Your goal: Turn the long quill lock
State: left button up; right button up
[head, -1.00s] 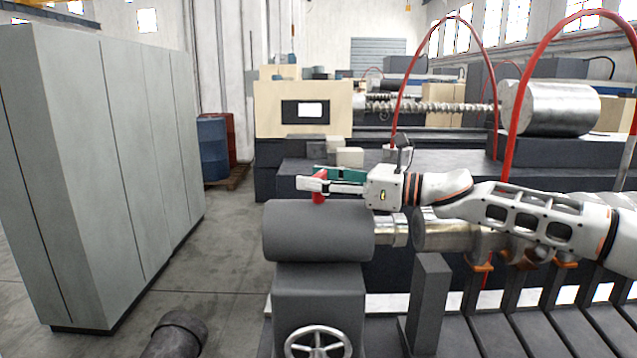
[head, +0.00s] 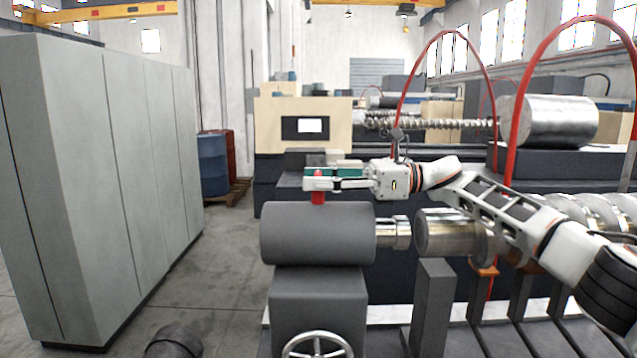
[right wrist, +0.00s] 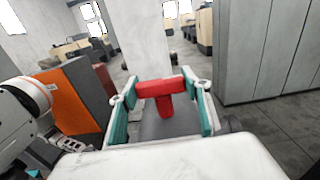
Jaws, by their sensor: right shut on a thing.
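The quill lock is a red T-shaped handle (head: 318,196) standing on top of the dark grey tailstock barrel (head: 318,236). My right gripper (head: 318,182) comes in level from the right, just above the barrel, and is shut on the lock. In the right wrist view the red crossbar (right wrist: 162,88) lies across between the two teal finger pads, and its stem goes down toward the grey barrel (right wrist: 180,122). The fingers hide part of the lock's upper end in the head view.
A handwheel (head: 318,346) is on the tailstock's front. A bright steel quill (head: 394,232) runs right from the barrel under my right arm. Red hoses (head: 400,100) arch behind. Grey cabinets (head: 110,200) stand left, with open floor (head: 215,260) between.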

aim_at(318, 174)
dwell(0.4)
jog(key=o, duration=1.1)
jog(key=shift+o, duration=0.2)
notch_tip(318, 174, up, 10)
jog(key=shift+r, duration=0.1)
